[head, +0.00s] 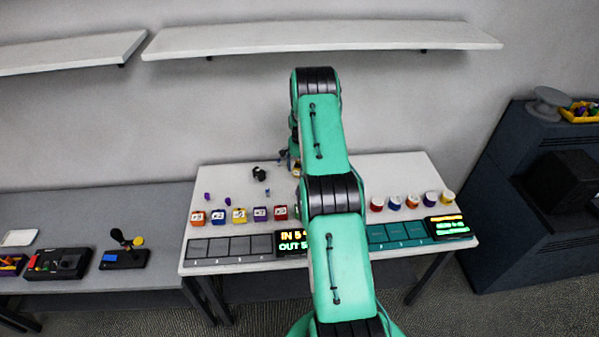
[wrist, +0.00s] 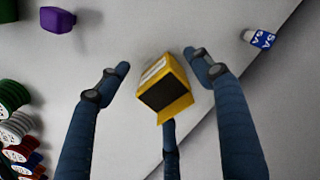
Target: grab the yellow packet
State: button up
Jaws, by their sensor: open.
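The yellow packet (wrist: 178,106) shows in the middle of the wrist view, a boxy yellow piece with a dark face and a pale label strip. It lies tilted on the pale surface. My gripper (wrist: 156,68) is open, with its dark blue fingers spread around the packet: one at its left, one at its right and one below it in the picture. I see no finger clearly closed on it. In the head view my arm hides most of the gripper and I cannot make out the packet clearly.
A purple block (wrist: 57,20) lies at upper left in the wrist view, with several spools (wrist: 14,128) at the left edge. A blue and white piece (wrist: 262,38) lies at upper right. In the head view, coloured bins (head: 239,216) and cups (head: 411,201) line the white table (head: 225,180).

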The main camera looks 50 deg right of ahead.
jog(key=c, duration=1.1)
jog(key=shift+r, duration=0.1)
jog(key=shift+r+b, duration=0.5)
jog(key=shift+r, duration=4.45)
